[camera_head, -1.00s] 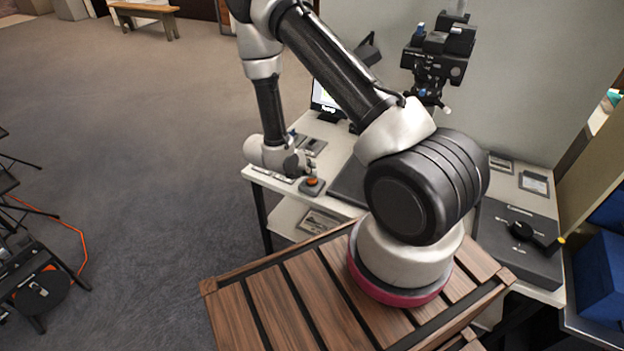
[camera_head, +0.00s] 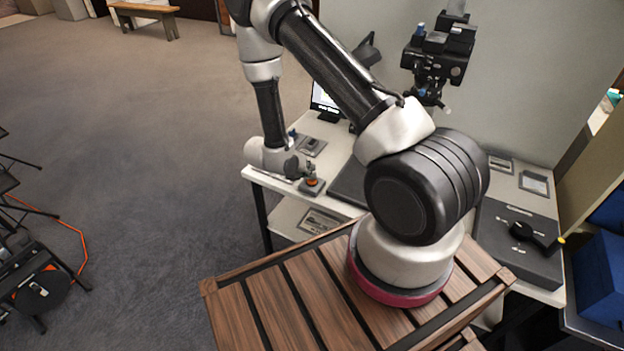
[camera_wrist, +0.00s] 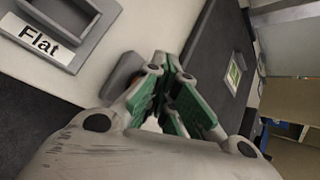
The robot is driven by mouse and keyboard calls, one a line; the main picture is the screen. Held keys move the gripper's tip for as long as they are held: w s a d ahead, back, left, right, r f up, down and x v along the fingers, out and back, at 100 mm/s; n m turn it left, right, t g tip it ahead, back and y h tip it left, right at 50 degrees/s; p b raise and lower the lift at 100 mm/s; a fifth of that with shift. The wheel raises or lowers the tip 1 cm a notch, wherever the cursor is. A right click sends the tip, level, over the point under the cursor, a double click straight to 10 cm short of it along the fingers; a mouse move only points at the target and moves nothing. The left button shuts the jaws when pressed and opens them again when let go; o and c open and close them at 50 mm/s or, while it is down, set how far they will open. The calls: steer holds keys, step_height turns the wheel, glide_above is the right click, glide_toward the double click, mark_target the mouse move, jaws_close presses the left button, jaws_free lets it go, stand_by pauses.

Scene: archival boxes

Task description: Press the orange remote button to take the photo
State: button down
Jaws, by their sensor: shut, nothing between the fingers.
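The orange button (camera_head: 311,182) sits on a small grey remote box at the front left edge of the white desk. My gripper (camera_head: 311,172) is over it, pointing down, with its closed fingertips at or just above the button. I cannot tell whether they touch. In the wrist view my gripper (camera_wrist: 167,95) shows green finger pads drawn together with nothing held. The grey remote box (camera_wrist: 122,75) shows beside the fingers, and they mostly hide the button there. The camera (camera_head: 440,55) hangs on its stand above the desk.
A monitor (camera_head: 325,103) stands at the back left of the desk. A grey tray labelled "Flat" (camera_wrist: 78,50) is near my gripper. A dark mat (camera_head: 349,184) lies to the right of the remote. Open carpet (camera_head: 150,130) is to the left.

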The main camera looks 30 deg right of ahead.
steer(key=shift+r, duration=0.85)
steer(key=shift+r, duration=2.5)
